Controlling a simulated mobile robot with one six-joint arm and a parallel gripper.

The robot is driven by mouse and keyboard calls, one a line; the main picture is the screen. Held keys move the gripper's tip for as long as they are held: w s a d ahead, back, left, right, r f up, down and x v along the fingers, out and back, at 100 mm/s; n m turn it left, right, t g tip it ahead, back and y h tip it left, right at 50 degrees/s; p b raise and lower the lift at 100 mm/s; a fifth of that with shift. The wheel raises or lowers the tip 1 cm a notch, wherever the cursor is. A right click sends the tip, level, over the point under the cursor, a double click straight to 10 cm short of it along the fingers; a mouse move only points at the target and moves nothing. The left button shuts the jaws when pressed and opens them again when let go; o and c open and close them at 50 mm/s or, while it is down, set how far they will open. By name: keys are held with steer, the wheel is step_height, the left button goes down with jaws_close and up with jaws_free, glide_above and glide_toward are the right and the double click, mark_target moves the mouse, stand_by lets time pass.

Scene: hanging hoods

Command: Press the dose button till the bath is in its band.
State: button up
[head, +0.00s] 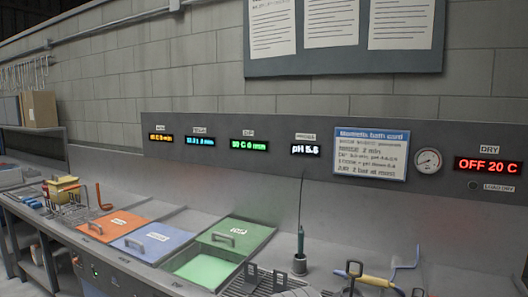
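The open bath (205,268) holds green liquid, with its green lid (236,234) slid back behind it. A white-lit display (305,150) on the back panel reads about pH 5.6. A green display (249,146) is left of it. A pale bath card (370,153) hangs right of the pH display; its small print is too blurred to read surely. I cannot pick out the dose button with certainty. My gripper is not in view.
Orange (112,224) and blue (152,240) lids with handles cover tanks to the left. A drain grate (255,284) and a yellow-and-blue curved tool (372,281) lie at the front right. A dial gauge (428,160) and a red display (488,165) reading OFF 20 C are at right.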

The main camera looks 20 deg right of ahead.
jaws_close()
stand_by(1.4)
